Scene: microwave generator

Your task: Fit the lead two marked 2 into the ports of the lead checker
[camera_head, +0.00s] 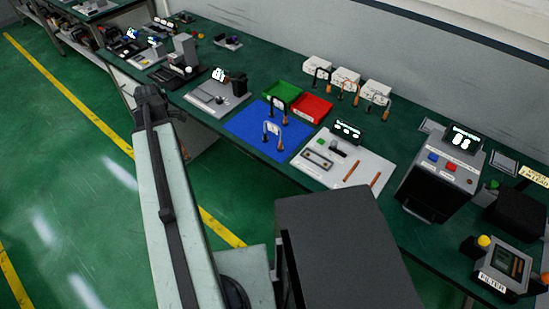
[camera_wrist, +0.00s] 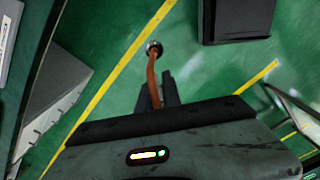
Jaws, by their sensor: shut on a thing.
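My gripper (camera_wrist: 163,88) is in the wrist view, its dark fingers shut on a copper-coloured lead (camera_wrist: 151,70). The lead has a dark round end and sticks out past the fingers over the green floor. Its number cannot be seen. In the head view my gripper is not clearly visible behind my pale arm. A pale panel with a small display (camera_head: 348,130) and copper bars lies on the bench, perhaps the lead checker; I cannot tell for sure. A lead with a white tag (camera_head: 273,129) stands on the blue mat (camera_head: 240,122); its mark is unreadable.
A green tray (camera_head: 283,88) and a red tray (camera_head: 311,107) sit behind the mat. White blocks (camera_head: 345,77) with leads stand along the wall. A grey machine with a lit display (camera_head: 440,175) is to the right. The floor left of the bench is clear.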

